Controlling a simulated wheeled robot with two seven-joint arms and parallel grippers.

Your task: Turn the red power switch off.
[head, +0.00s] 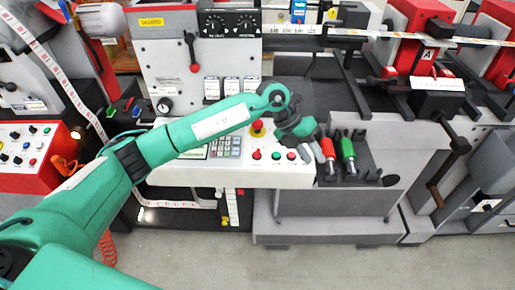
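My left arm reaches in from the left across the white control panel (178,180) in the head view. My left gripper (311,135) is over the panel's right end, just left of the red-handled tool (328,150). Its fingertips are small and partly turned away, so its opening is unclear. I cannot tell which red control is the power switch. A red mushroom button (257,125) on a yellow base and a red push button (257,155) show on the panel. The gripper and wrist hide part of the panel's upper right. My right gripper is not in view.
A green-handled tool (348,150) stands in the dark holder right of the panel. A red-knobbed lever (194,62) is on the upright grey plate. Bare floor (300,268) lies in front.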

